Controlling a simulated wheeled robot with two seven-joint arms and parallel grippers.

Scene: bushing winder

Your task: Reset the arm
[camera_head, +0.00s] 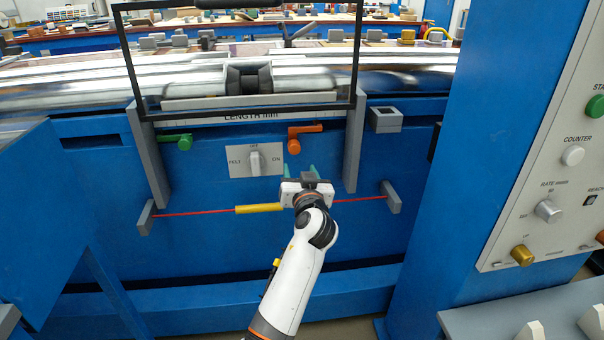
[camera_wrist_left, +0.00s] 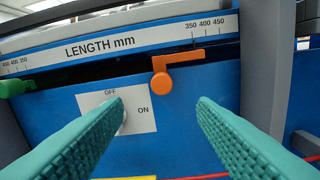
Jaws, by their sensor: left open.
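My left gripper (camera_head: 301,171) is in front of the blue machine panel (camera_head: 240,250), with its green fingers spread and nothing between them. The fingers also show wide apart in the left wrist view (camera_wrist_left: 160,108). An orange lever (camera_head: 294,143) is just above the fingertips; in the left wrist view it is above and between them (camera_wrist_left: 161,83). The white switch plate (camera_head: 238,160) with its grey knob (camera_head: 254,160) is left of the gripper. In the left wrist view the left finger partly hides the plate (camera_wrist_left: 143,105) and most of the knob. My right gripper is not in view.
A green lever (camera_head: 183,142) sits at the left under the LENGTH scale (camera_head: 250,117). A red rod (camera_head: 190,213) with a yellow sleeve (camera_head: 258,208) crosses below. A black frame (camera_head: 356,50) stands above. A blue column with a control panel (camera_head: 540,170) is at the right.

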